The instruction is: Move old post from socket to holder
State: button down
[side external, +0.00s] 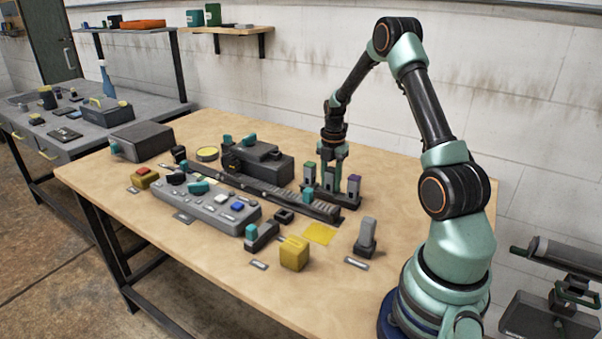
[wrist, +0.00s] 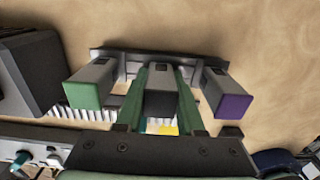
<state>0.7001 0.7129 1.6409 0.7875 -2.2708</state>
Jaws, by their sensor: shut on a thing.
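My gripper (wrist: 161,70) is shut on the middle post (wrist: 160,103), which has a dark end face and a grey body. The post stands between a green-ended post (wrist: 84,95) and a purple-ended post (wrist: 232,106) in a dark rack (wrist: 112,54). In the side view my gripper (side external: 331,181) is over this rack (side external: 348,202), with the green-topped post (side external: 309,173) to its left and the purple-topped post (side external: 354,184) to its right. Its fingers partly hide the held post. I cannot tell whether the post is fully seated. A small dark square socket (side external: 284,215) is empty-looking.
A long toothed rail (side external: 265,190) with a dark housing (side external: 257,158) runs left of the rack. A grey upright piece (side external: 367,235), a yellow pad (side external: 320,233), a yellow block (side external: 294,254) and a button panel (side external: 205,205) are nearer the front.

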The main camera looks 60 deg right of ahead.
aim_at(331, 169)
jog(key=shift+f, duration=0.1)
grip_release()
dwell(0.5)
jog(key=shift+r, duration=3.5)
